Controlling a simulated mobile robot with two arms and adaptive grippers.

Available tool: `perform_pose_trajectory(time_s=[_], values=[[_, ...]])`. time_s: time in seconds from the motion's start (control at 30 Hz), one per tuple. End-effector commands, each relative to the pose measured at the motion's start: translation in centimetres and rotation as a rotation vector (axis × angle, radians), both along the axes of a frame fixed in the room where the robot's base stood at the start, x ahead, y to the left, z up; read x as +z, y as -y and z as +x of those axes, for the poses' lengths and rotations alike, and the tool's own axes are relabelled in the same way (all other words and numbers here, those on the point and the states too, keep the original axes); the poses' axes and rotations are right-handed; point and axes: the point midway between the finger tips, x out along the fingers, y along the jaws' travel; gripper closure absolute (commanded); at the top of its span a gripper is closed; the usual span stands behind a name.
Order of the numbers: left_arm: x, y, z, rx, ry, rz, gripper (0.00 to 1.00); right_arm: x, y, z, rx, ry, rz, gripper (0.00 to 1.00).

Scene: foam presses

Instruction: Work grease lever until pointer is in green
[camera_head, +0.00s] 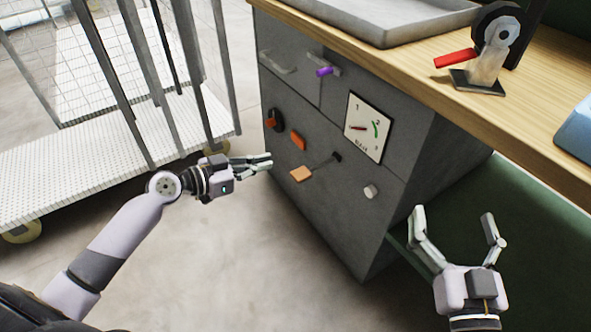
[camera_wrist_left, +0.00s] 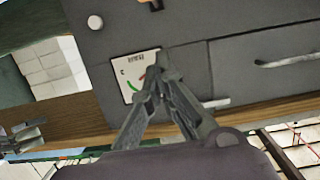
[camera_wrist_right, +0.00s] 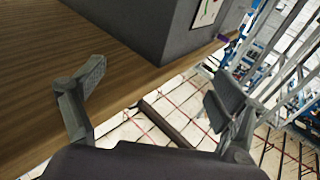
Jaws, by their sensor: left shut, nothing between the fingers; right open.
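A dark lever rod with a light orange end block (camera_head: 301,174) sticks out from the grey cabinet front, below the gauge. The square white gauge (camera_head: 367,127) has a red pointer on its left side and a green arc on its right; the pointer lies apart from the arc. The left wrist view shows the gauge (camera_wrist_left: 129,86) partly behind the fingers. My left gripper (camera_head: 268,161) is shut and empty, left of the orange block and apart from it. My right gripper (camera_head: 456,228) is open and empty, off the cabinet's right side.
On the grey cabinet (camera_head: 400,150) are a dark-and-red knob (camera_head: 273,119), an orange block (camera_head: 297,140), a purple-ended handle (camera_head: 324,71) and a white knob (camera_head: 370,191). The wooden top overhangs, carrying a grey tray (camera_head: 390,37) and a red-handled press (camera_head: 488,60). A white cart (camera_head: 60,160) stands left.

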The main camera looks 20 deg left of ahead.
Motion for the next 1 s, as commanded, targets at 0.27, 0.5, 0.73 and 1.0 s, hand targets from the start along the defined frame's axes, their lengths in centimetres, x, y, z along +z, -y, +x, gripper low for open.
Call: perform_pose_trajectory(time_s=[0.27, 0.5, 0.73, 1.0], values=[[-0.2, 0.4, 0.6, 0.003, -0.001, -0.003, 1.00, 0.0, 0.0, 0.0, 0.000, 0.002, 0.000, 0.10], [-1.1, 3.0, 3.9, 0.002, 0.002, -0.005, 1.00, 0.4, -0.1, 0.0, 0.001, 0.030, 0.008, 0.10], [-2.5, 6.1, 7.7, 0.001, 0.000, -0.005, 1.00, 2.3, -0.3, -0.3, 0.008, 0.133, 0.036, 0.10], [-5.3, 6.0, 7.7, 0.003, -0.004, -0.001, 1.00, 6.3, -0.4, -2.0, 0.022, 0.369, 0.101, 0.10]])
